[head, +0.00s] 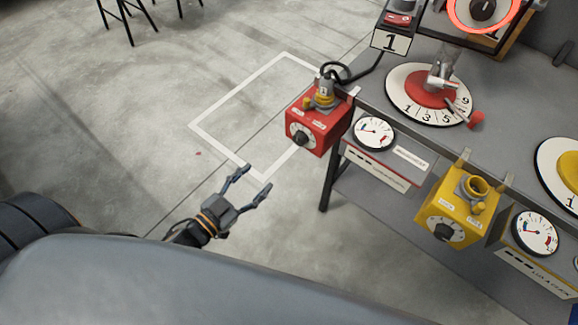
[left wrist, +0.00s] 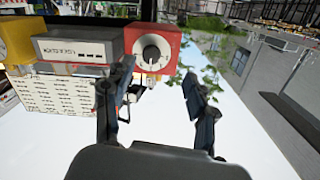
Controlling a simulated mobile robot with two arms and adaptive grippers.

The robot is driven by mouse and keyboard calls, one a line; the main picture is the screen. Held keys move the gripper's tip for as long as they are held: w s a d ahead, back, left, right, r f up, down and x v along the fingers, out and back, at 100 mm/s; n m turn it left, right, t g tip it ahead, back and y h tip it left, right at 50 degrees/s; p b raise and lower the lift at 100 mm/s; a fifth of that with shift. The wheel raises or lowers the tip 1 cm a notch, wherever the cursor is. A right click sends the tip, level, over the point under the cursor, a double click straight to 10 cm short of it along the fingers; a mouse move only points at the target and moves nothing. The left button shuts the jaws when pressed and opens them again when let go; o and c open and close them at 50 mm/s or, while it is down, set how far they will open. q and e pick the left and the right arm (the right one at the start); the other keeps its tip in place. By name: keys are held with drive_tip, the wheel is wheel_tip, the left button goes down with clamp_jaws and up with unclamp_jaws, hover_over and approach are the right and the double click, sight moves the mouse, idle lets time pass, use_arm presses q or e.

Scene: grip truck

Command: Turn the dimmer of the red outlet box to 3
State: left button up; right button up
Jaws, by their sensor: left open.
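The red outlet box (head: 318,122) hangs at the near left corner of the grey table in the head view, with a plug and black cable on its top. Its dimmer is a dark knob (head: 301,138) on a white round dial; the dial's numbers are too small to read. In the left wrist view the red box (left wrist: 170,42) and its knob (left wrist: 151,54) show just beyond the fingertips. My left gripper (head: 254,182) is open and empty, below and left of the box in the head view, apart from it. My right gripper is not in view.
A yellow outlet box (head: 433,210) hangs further right along the table edge (head: 405,140). A round numbered dial plate (head: 398,98) lies on the table. The floor left of the table is clear, with a white painted outline.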

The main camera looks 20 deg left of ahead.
use_arm(q)
drive_tip(key=r, duration=0.2)
approach(297, 142)
drive_tip(key=w, duration=0.1)
drive_tip(key=shift+m+t+h, duration=0.3)
drive_tip(key=shift+h, duration=0.1)
drive_tip(key=x, duration=0.5)
drive_tip(key=p+x, duration=0.1)
drive_tip(key=x, duration=0.1)
drive_tip(key=shift+w+d+f, duration=0.2)
drive_tip(key=shift+w+f, duration=0.1)
drive_tip(key=shift+w, duration=0.05)
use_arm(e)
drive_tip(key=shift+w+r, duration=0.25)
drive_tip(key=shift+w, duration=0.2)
use_arm(q)
drive_tip(key=c, duration=1.1)
drive_tip(key=shift+c, duration=0.3)
